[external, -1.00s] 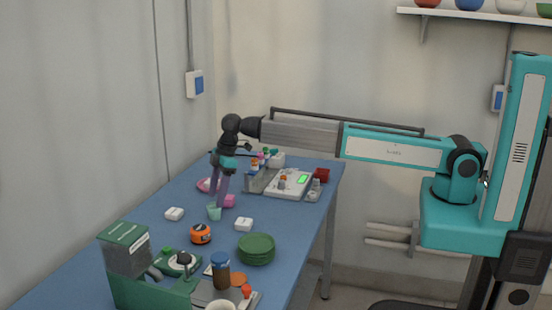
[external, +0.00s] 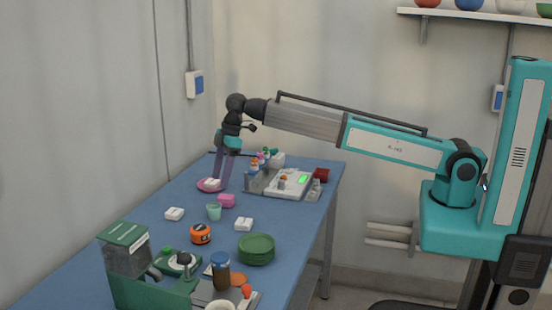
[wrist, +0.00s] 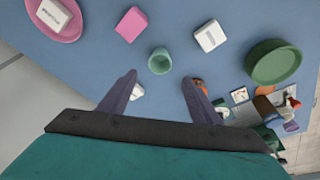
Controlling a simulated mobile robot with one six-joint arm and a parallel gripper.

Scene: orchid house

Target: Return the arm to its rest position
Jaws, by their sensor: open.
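My gripper (external: 222,184) hangs from the outstretched arm above the far left part of the blue table (external: 190,260), its purple fingers pointing down. In the wrist view my gripper (wrist: 160,88) shows two fingers spread apart with nothing between them. A mint green cup (external: 214,212) stands on the table, and in the wrist view the cup (wrist: 159,61) lies just beyond the fingertips. A pink plate (external: 208,185) with a white box on it is close to the fingers in the external view. A pink block (external: 227,201) lies near the cup.
A scale (external: 288,184) and a rack of small bottles stand at the back right. A green bin (external: 127,262) and jar (external: 221,272) crowd the front.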

